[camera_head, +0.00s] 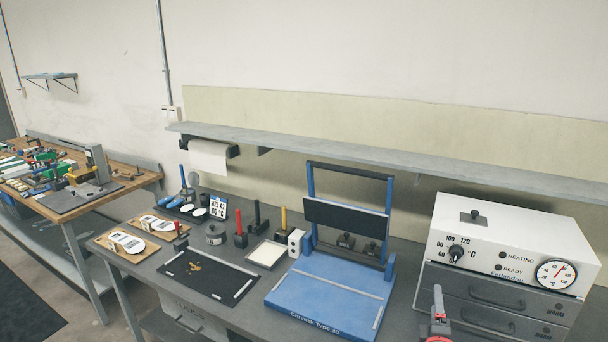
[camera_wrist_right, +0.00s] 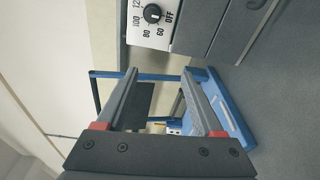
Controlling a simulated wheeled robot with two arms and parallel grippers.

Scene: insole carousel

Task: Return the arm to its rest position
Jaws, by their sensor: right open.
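My right gripper (camera_head: 438,312) shows at the bottom edge of the head view, in front of the white-topped oven (camera_head: 500,240). Only part of it, grey and red, is visible there. In the right wrist view, my right gripper (camera_wrist_right: 160,78) has its two grey fingers spread apart with nothing between them. Beyond the fingers is the blue press (camera_wrist_right: 228,110), and the oven's dial panel (camera_wrist_right: 150,22) is at the top. My left gripper is in neither view.
The blue press (camera_head: 325,298) stands left of my right gripper on the grey bench. A black mat (camera_head: 205,285), insole boards (camera_head: 125,242) and several upright tools lie further left. A grey shelf (camera_head: 400,165) runs along the wall. A wooden table (camera_head: 105,195) stands far left.

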